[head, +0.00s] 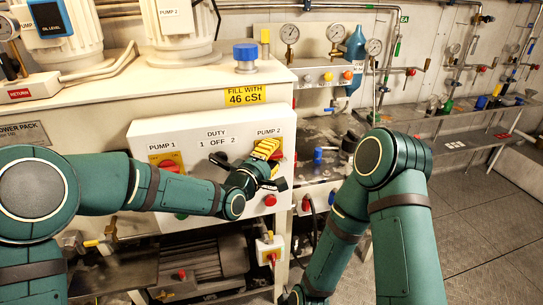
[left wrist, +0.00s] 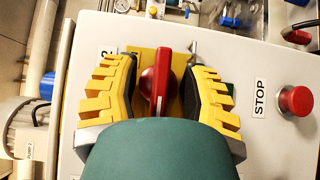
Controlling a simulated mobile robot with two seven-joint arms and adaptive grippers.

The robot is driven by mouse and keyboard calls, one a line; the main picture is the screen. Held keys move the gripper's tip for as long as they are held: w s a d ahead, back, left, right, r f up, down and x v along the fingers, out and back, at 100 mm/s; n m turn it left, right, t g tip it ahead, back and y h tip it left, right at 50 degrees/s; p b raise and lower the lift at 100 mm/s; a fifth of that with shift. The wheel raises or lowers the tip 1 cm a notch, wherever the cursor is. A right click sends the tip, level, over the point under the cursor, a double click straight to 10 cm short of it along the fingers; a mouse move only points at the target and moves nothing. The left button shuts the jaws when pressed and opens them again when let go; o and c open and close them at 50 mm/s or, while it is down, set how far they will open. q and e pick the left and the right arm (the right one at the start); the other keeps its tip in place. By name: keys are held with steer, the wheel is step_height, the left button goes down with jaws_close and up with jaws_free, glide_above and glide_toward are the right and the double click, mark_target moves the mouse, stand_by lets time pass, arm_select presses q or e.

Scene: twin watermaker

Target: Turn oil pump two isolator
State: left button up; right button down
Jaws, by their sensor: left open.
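The oil pump two isolator is a red handle (left wrist: 160,82) on a yellow plate (left wrist: 177,62), seen in the left wrist view. The handle runs up and down in that picture. My left gripper (left wrist: 160,75) is open, with one yellow-and-black finger on each side of the handle and narrow gaps showing. I cannot tell how deep the fingertips reach. In the head view my left gripper (head: 268,158) is at the panel under the PUMP 2 label (head: 268,131) and mostly hides the isolator. My right gripper is out of view below.
The white control panel (head: 215,126) also carries the pump 1 isolator (head: 167,161), a DUTY switch and a red stop button (head: 270,200), which shows beside the gripper in the wrist view (left wrist: 296,101). A gauge panel (head: 326,76) stands to the right. Floor is clear at right.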

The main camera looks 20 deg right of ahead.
arm_select(q)
jaws_close()
